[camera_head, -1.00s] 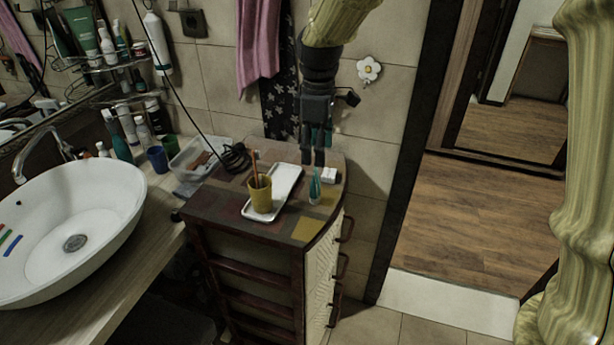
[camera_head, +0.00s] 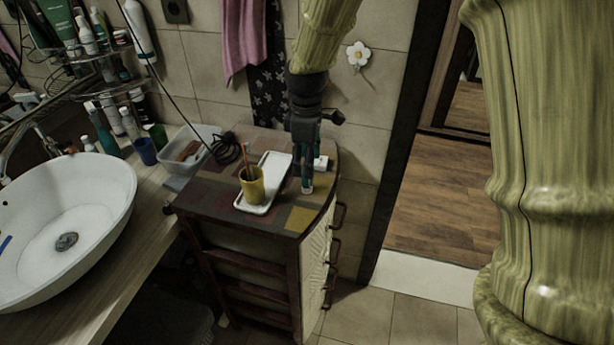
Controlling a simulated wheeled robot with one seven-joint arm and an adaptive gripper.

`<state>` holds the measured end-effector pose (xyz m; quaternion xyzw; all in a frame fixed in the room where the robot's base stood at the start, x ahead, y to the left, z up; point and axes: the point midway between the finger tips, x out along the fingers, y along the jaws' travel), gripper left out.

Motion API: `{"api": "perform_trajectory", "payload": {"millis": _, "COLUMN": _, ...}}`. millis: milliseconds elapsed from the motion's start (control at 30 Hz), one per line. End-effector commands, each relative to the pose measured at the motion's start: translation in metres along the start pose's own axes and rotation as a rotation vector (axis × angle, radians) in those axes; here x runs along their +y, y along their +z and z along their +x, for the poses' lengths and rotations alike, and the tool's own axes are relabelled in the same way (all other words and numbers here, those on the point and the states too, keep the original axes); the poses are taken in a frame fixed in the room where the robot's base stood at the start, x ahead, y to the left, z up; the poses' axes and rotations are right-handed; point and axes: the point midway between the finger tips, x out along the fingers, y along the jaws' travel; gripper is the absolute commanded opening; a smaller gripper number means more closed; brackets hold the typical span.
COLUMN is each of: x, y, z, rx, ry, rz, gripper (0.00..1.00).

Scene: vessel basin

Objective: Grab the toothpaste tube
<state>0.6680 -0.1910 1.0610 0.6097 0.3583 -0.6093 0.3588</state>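The toothpaste tube (camera_head: 307,184) is small and teal with a pale lower end. It stands upright on the right part of the cabinet top. My gripper (camera_head: 304,168) reaches down from above, right over the tube, and its fingers overlap the tube's upper part in the view. The fingers are dark and small here, so I cannot tell whether they are closed on the tube or only around or in front of it.
A yellow cup (camera_head: 252,187) with toothbrushes stands on a white tray (camera_head: 275,168) to the left. A small white object (camera_head: 321,163) lies close behind the tube. A clear bin (camera_head: 187,152), black cable (camera_head: 226,147) and basin (camera_head: 100,210) are farther left.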

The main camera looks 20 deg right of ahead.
Motion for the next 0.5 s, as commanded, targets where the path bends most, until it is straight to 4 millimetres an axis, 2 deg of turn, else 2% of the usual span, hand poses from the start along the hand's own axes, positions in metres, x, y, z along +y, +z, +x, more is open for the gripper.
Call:
{"api": "perform_trajectory", "payload": {"millis": 233, "x": 0.0, "y": 0.002, "z": 0.022, "rx": 0.0, "ry": -0.001, "rz": 0.003, "gripper": 0.6}}
{"api": "perform_trajectory", "payload": {"millis": 500, "x": 0.0, "y": 0.002, "z": 0.026, "rx": 0.001, "ry": 0.001, "rz": 0.002, "gripper": 0.6}}
